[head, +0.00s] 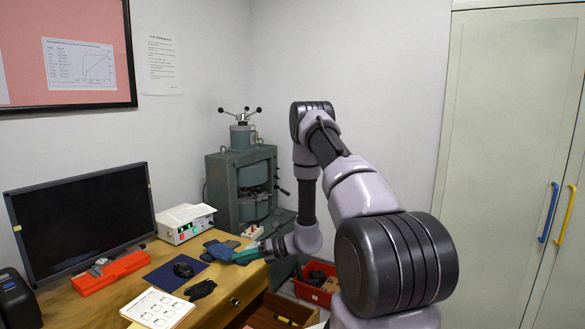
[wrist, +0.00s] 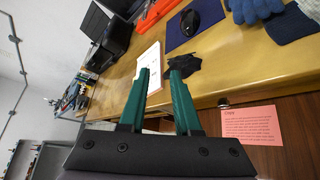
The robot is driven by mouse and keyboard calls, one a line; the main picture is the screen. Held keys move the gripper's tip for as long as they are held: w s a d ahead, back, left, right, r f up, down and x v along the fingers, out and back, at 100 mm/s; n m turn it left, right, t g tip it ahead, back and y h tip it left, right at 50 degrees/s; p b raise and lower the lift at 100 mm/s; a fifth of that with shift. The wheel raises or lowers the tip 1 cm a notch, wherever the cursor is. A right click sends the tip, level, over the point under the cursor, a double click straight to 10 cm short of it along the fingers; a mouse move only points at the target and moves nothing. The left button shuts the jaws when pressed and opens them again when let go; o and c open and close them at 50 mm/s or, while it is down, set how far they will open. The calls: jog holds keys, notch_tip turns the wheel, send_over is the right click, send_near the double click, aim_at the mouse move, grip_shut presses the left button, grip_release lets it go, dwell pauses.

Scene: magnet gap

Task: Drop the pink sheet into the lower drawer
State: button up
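The pink sheet (wrist: 250,125), printed with dark text, shows in the wrist view at lower right, against brown wood below the desk's front edge. I cannot tell whether it lies in a drawer or against a front. My gripper (head: 241,257) is over the desk's front right corner in the head view. In the wrist view its two green fingers (wrist: 158,74) stand apart with nothing between them; the sheet is to their right. An open drawer (head: 262,318) shows below the desk top at the bottom of the head view, partly cut off, with a yellow item in it.
On the desk (head: 218,275) are a monitor (head: 85,222), a mouse (head: 183,269), blue gloves (head: 220,250), black cloth (head: 201,289), a white paper (head: 158,308) and a power supply (head: 186,224). A red crate (head: 318,285) stands on the floor right of the desk, near my arm.

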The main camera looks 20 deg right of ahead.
jog(key=s+a+r+n+g+h, duration=0.15)
jog(key=s+r+n, duration=0.3)
jog(key=r, duration=0.55)
jog(key=s+a+r+n+g+h, duration=0.1)
jog(key=s+r+n+g, duration=0.15)
jog(key=r+n, duration=0.5)
jog(key=s+a+r+n+g+h, duration=0.1)
jog(key=s+r+n, duration=0.35)
jog(key=r, duration=0.75)
jog(key=s+d+r+n+t+h, duration=0.3)
jog(key=s+r+n, duration=0.3)
jog(key=s, duration=0.3)
jog(key=s+d+r+n+t+h, duration=0.3)
jog(key=s+r+n, duration=0.4)
jog(key=s, duration=0.3)
jog(key=d+r+h, duration=0.1)
jog(key=d, duration=0.1)
jog(key=shift+d+r, duration=0.2)
jog(key=shift+d, duration=0.1)
